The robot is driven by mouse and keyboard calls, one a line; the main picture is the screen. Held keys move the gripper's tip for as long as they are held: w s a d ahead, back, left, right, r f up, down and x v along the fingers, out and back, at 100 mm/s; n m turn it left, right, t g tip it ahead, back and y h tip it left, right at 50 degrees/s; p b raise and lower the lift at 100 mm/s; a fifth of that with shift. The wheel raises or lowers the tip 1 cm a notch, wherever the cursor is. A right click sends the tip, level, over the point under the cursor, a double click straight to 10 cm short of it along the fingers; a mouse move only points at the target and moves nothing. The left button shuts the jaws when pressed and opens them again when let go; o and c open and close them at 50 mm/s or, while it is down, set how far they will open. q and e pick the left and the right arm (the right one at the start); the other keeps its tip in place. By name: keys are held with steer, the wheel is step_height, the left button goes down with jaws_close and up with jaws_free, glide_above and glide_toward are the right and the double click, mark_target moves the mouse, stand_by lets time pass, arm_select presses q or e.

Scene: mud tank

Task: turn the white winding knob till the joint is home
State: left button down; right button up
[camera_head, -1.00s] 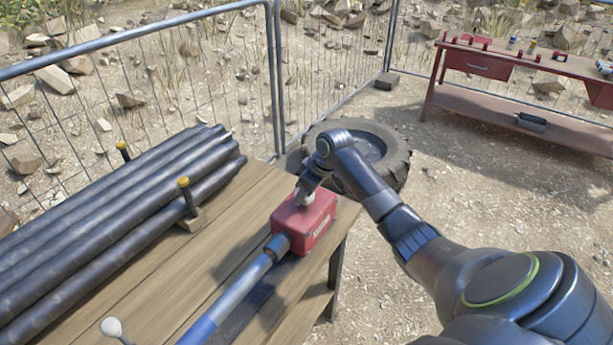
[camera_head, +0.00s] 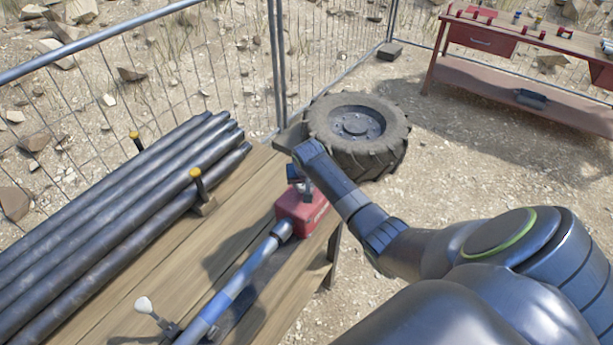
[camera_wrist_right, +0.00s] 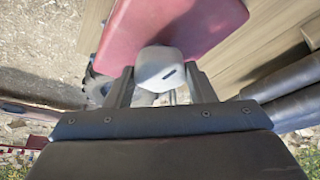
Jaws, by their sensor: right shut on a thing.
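The red box (camera_head: 298,210) sits on the wooden table near its right end. My right gripper (camera_wrist_right: 160,88) is shut on this knob, one finger on each side. In the head view this gripper (camera_head: 306,188) reaches down onto the box from above, and the knob is mostly hidden there. My left gripper is not in view.
Long dark pipes (camera_head: 120,220) lie at the table's left, held by yellow-topped posts (camera_head: 196,176). A second white-ended handle (camera_head: 143,304) stands at the front left. Beyond are a tyre (camera_head: 358,130), a wire fence (camera_head: 340,50) and a red workbench (camera_head: 520,85).

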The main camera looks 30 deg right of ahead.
steer(key=shift+w+m+h, duration=0.1)
steer(key=shift+m+h, duration=0.4)
steer(key=shift+m, duration=0.8)
steer(key=o, duration=1)
steer(key=shift+g, duration=0.3)
steer(key=shift+b+v, duration=1.2)
steer(key=shift+v, duration=7.55)
